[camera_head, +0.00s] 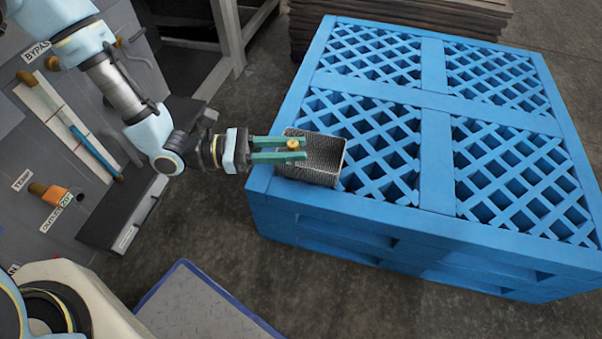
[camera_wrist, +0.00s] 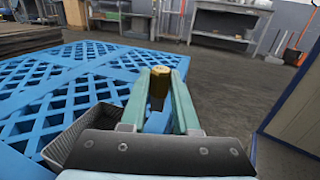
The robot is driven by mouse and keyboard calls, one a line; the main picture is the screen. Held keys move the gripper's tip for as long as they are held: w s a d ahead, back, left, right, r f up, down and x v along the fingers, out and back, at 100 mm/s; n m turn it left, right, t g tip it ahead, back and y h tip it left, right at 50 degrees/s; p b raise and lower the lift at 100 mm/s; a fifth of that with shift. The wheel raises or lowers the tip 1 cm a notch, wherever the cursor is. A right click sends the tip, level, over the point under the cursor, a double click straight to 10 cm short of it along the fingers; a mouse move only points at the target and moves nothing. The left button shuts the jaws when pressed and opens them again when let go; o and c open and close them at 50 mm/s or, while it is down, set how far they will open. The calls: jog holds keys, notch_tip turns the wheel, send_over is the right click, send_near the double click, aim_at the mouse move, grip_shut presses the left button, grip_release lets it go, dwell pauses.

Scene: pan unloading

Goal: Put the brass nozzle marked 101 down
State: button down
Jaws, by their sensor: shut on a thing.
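My gripper (camera_head: 299,149) has two green fingers shut on the brass nozzle (camera_head: 293,144). The nozzle is a small brass piece near the fingertips, and it also shows in the wrist view (camera_wrist: 161,74) between the fingers, with a darker lower part below its brass top. The number on it is too small to read. In the head view the gripper and nozzle overlap a dark mesh basket (camera_head: 322,160) on the near left corner of a blue pallet (camera_head: 436,75). In the wrist view the basket (camera_wrist: 62,148) lies left of the fingers. The nozzle's height above the pallet is hard to tell.
Dark stacked sheets (camera_head: 400,22) lie behind the pallet. A blue-edged plate (camera_head: 200,305) is at the bottom. The rest of the pallet top is clear.

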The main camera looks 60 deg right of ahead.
jog(key=w+d+f+n+t+h+b, duration=0.35)
jog(key=w+d, duration=0.25)
jog(key=d, duration=0.2)
jog(key=shift+n+t+h, duration=0.25)
jog(key=shift+t+h, duration=0.2)
jog(key=shift+t, duration=0.1)
notch_tip(320, 180, down, 9)
jog(key=shift+d+f+b, duration=0.1)
jog(key=shift+f+b, duration=0.1)
jog(key=shift+b, duration=0.8)
jog(key=shift+s+f, duration=0.1)
jog(key=shift+f, duration=0.5)
jog(key=c, duration=0.8)
grip_release()
jog(key=shift+o, duration=0.7)
jog(key=shift+r, duration=0.7)
jog(key=p+v, duration=0.2)
jog(key=v, duration=1)
jog(key=shift+f, duration=0.1)
